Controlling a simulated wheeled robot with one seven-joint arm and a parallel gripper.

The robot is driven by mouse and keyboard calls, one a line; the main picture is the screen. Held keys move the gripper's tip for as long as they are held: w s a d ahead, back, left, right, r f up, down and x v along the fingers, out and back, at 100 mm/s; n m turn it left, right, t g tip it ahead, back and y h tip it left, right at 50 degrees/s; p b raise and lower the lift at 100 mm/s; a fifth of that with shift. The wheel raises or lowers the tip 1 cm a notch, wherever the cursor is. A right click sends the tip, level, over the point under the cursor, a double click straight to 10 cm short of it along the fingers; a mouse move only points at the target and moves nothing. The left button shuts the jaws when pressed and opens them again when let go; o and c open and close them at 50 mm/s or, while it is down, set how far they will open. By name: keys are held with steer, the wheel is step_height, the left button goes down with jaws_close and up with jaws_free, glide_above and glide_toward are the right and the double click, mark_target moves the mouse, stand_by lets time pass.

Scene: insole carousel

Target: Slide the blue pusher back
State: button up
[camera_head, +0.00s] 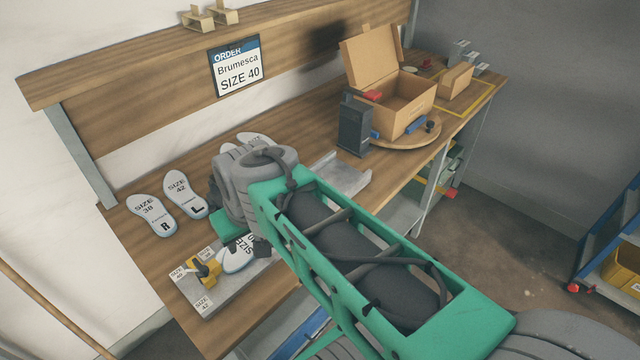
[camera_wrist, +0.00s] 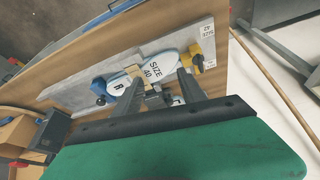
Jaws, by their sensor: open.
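A blue piece with a black knob, which looks like the blue pusher (camera_wrist: 97,86), sits at the left end of an insole on the grey fixture in the wrist view. In the head view my arm hides it. The insole (camera_wrist: 126,88), marked R and SIZE 40, lies on the grey fixture (camera_wrist: 66,92); its edge also shows in the head view (camera_head: 232,263). My gripper (camera_wrist: 160,84) is open above the insole, to the right of the blue piece and apart from it. A tan block shows between the fingers; I cannot tell whether they touch it.
A yellow selector (camera_head: 208,269) stands at the fixture's left end among size labels. Loose insoles (camera_head: 153,214) lie on the workbench (camera_head: 125,242).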

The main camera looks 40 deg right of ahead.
steer(key=w+d+f+m, duration=0.15)
steer(key=w+d, duration=0.35)
steer(key=d, duration=0.5)
steer(key=w+d+f+m, duration=0.15)
steer(key=w+d, duration=0.35)
steer(key=d, duration=0.6)
steer(key=shift+h, duration=0.4)
steer(key=x, duration=0.2)
steer(key=p+x, duration=0.1)
steer(key=x, duration=0.2)
steer(key=p+x, duration=0.1)
steer(key=x, duration=0.1)
steer(key=shift+w+d+f, duration=0.1)
steer(key=shift+w+d, duration=0.15)
steer(key=shift+w, duration=0.15)
steer(key=shift+w+f+n, duration=0.1)
steer(key=shift+f+n, duration=0.1)
steer(key=shift+n, duration=0.1)
steer(key=shift+c, duration=0.3)
jaws_close()
